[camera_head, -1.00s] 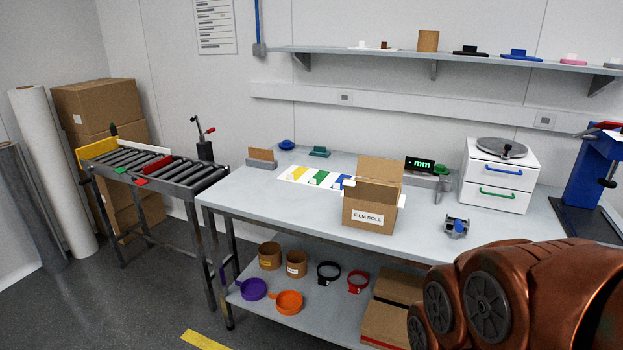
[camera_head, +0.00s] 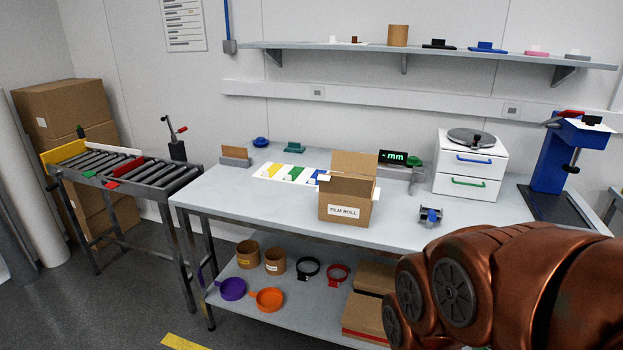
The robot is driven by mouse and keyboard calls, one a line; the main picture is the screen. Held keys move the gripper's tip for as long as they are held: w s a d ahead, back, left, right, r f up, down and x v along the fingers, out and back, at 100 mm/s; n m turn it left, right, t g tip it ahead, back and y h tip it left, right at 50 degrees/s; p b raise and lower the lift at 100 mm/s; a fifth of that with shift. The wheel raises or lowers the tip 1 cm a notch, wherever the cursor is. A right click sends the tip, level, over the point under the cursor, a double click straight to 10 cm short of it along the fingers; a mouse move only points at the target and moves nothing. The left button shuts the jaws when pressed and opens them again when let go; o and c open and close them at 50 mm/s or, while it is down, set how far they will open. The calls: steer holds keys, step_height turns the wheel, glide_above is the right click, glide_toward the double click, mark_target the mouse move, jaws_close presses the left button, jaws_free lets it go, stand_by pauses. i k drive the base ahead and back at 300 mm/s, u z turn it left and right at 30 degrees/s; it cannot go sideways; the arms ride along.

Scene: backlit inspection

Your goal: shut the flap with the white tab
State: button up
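An open cardboard box labelled FILM ROLL (camera_head: 345,210) stands upright near the front edge of the grey workbench. Its back flap (camera_head: 354,164) stands up. A small white tab (camera_head: 324,178) shows at the box's upper left edge; I cannot tell clearly which flap carries it. The inside of the box is mostly hidden. My copper-coloured arm fills the lower right of the view, to the right of the box and apart from it. My gripper is out of the picture.
A tape dispenser-like grey device (camera_head: 431,216) sits right of the box. Behind are a green mm display (camera_head: 393,157) and a white drawer unit (camera_head: 468,168). A coloured card (camera_head: 291,173) lies to the left. The bench's left front (camera_head: 245,198) is clear.

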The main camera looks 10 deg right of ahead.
mark_target(340, 185)
steer(key=u, duration=0.05)
steer(key=k, duration=0.55)
steer(key=u, duration=0.7)
steer(key=i, duration=1.15)
steer(key=u, duration=0.1)
